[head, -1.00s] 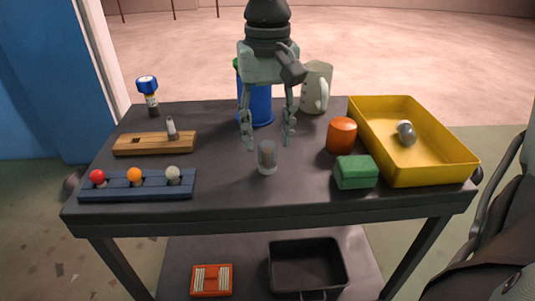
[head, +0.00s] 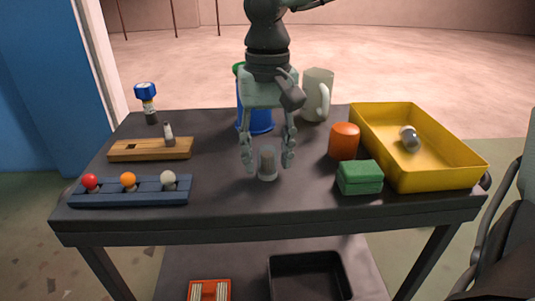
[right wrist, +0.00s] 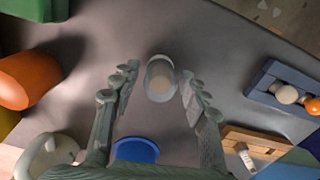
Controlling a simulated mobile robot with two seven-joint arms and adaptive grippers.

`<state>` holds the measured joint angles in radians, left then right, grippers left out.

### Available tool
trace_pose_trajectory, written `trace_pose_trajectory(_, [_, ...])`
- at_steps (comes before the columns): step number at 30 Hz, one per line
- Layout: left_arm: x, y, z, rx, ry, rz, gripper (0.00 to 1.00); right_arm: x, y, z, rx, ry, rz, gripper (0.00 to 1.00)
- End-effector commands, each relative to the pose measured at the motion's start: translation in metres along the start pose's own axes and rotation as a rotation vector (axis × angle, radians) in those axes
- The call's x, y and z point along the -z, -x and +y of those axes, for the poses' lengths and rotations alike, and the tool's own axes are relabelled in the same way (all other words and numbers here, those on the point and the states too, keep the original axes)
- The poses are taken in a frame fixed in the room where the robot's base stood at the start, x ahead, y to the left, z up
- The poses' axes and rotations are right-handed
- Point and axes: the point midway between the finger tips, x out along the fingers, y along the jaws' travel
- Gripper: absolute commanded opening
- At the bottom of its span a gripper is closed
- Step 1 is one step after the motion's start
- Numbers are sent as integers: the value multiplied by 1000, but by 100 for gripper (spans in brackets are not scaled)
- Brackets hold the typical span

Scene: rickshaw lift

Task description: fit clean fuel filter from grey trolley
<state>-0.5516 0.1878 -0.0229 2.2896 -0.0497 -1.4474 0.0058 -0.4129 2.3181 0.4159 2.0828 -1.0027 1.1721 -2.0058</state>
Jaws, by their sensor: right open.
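The fuel filter, a small clear cylinder with a pale core (head: 267,164), stands upright on the grey trolley's top (head: 215,200). My right gripper (head: 268,156) points down over it, open and empty, with one finger on each side of the filter in the head view. In the right wrist view the filter (right wrist: 160,80) shows at the fingertips, between them, with gaps at both sides. Contact is not visible. My left gripper is not in view.
A green box (head: 359,178), orange cylinder (head: 343,141) and yellow tray (head: 430,178) holding a silver piece (head: 410,138) lie right. A blue can (head: 258,122) and pale mug (head: 316,95) stand behind. A blue ball rack (head: 130,193) and wooden block (head: 150,149) lie left.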

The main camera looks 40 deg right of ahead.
Motion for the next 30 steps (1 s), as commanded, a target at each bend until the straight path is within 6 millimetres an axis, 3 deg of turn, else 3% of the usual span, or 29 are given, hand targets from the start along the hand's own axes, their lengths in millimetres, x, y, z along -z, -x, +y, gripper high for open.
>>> trace_pose_trajectory(1, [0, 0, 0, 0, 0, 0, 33, 0, 0, 0, 0, 0, 0, 44])
trace_pose_trajectory(11, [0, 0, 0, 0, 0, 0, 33, 0, 0, 0, 0, 0, 0, 4])
trace_pose_trajectory(30, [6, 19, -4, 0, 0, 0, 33, 0, 32, 0, 1, 0, 0, 4])
